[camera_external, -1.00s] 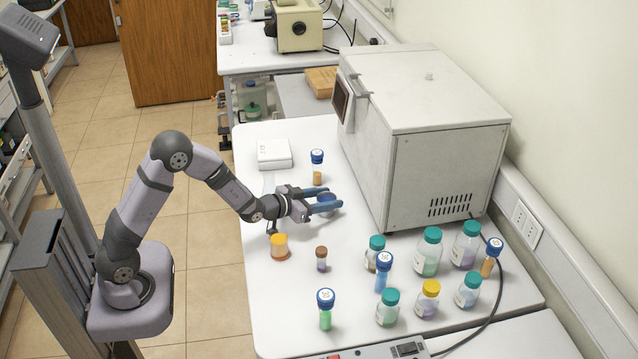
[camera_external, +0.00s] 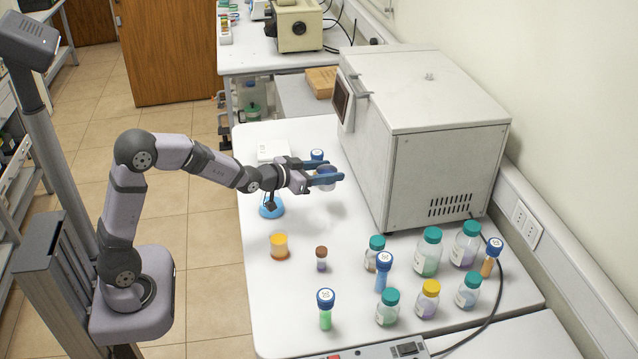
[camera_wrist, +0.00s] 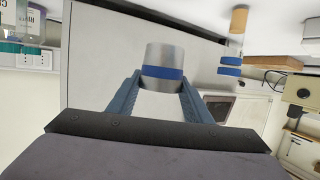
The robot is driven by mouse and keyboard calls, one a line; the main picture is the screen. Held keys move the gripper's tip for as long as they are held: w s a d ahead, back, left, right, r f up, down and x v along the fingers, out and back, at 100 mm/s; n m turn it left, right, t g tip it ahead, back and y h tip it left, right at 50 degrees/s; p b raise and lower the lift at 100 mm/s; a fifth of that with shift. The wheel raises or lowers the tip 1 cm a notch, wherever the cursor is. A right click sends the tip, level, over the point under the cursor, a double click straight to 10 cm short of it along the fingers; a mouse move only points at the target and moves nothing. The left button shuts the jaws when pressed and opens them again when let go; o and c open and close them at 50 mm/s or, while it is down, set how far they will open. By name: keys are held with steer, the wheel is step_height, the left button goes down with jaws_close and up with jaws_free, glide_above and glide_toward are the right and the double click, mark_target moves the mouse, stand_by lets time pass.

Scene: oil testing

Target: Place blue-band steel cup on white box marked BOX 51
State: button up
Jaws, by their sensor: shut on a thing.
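My gripper (camera_external: 328,179) is shut on the blue-band steel cup (camera_external: 326,172) and holds it above the white table, in front of the large grey-white oven. In the wrist view the steel cup (camera_wrist: 165,58) is a silver cylinder with a blue band (camera_wrist: 162,73), set between my two blue fingers (camera_wrist: 160,98). The white box (camera_external: 270,148) lies flat on the table behind my gripper, to its left. My wrist partly covers the box, and its marking cannot be read here.
The oven (camera_external: 445,165) stands close to the right of my gripper. A blue-capped amber vial (camera_external: 317,155) stands between box and oven, partly hidden. A blue object (camera_external: 271,209) and an orange-yellow cup (camera_external: 279,246) are nearer. Several bottles and vials fill the front right.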

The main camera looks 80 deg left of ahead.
steer(key=shift+r, duration=0.1)
step_height(320, 180, up, 10)
steer(key=n+g+y+p, duration=0.5)
steer(key=n+y, duration=0.1)
steer(key=n, duration=0.1)
glide_above(274, 148)
steer(key=shift+f, duration=2.75)
steer(key=shift+s+d+f+p, duration=0.1)
steer(key=shift+f+p, duration=0.5)
steer(key=shift+f, duration=4.05)
steer(key=shift+f, duration=0.1)
